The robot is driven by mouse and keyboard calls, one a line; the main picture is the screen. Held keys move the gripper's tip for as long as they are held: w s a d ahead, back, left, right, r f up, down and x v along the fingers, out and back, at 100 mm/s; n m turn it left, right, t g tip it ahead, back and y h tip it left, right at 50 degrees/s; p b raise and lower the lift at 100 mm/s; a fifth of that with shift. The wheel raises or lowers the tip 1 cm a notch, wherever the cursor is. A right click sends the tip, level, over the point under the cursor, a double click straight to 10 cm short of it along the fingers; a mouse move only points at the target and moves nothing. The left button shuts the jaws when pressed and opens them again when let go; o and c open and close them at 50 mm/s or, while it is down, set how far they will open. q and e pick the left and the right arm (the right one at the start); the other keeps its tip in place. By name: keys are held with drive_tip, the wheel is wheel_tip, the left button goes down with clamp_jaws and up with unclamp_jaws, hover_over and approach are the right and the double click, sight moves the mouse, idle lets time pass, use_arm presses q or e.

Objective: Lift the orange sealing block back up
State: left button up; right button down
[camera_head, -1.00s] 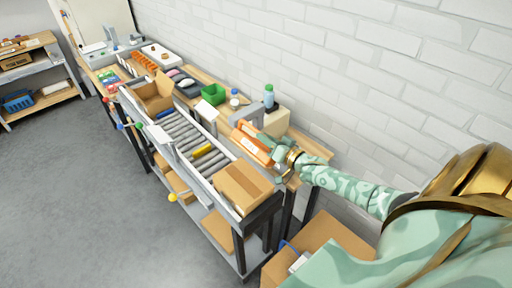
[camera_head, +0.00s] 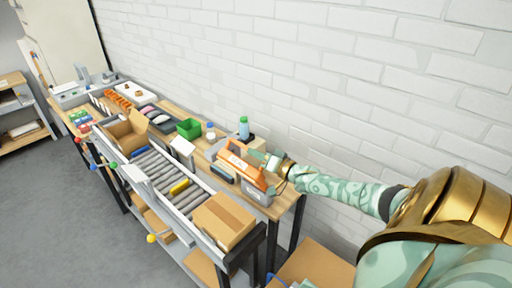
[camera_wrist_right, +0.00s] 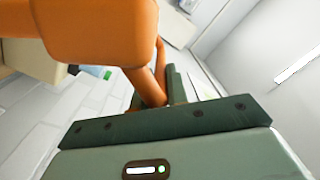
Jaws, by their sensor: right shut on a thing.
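The orange sealing block (camera_head: 238,160), with a white label, sits above a grey base (camera_head: 256,194) at the near end of the wooden bench. It looks tilted, and a dark strip shows beneath its front edge. My right gripper (camera_head: 268,164) is at its right end, shut on it. In the right wrist view the block (camera_wrist_right: 100,30) fills the upper left, and an orange bar of it runs down to my right gripper (camera_wrist_right: 160,88). The exact contact is partly hidden. My left gripper is not in view.
A roller conveyor (camera_head: 160,178) runs along the bench front, with a closed carton (camera_head: 224,220) at its near end and an open carton (camera_head: 128,132) farther off. A green bin (camera_head: 189,128) and a bottle (camera_head: 244,127) stand behind. The white wall is close behind the bench.

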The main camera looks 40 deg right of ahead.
drive_tip(key=shift+d, duration=0.1)
drive_tip(key=c, duration=1.4)
unclamp_jaws()
drive_tip(key=shift+s, duration=0.15)
drive_tip(key=s+d+p, duration=0.1)
drive_tip(key=s+d, duration=0.1)
drive_tip(key=s, duration=1.4)
drive_tip(key=shift+f+p, duration=0.15)
drive_tip(key=shift+p, duration=0.15)
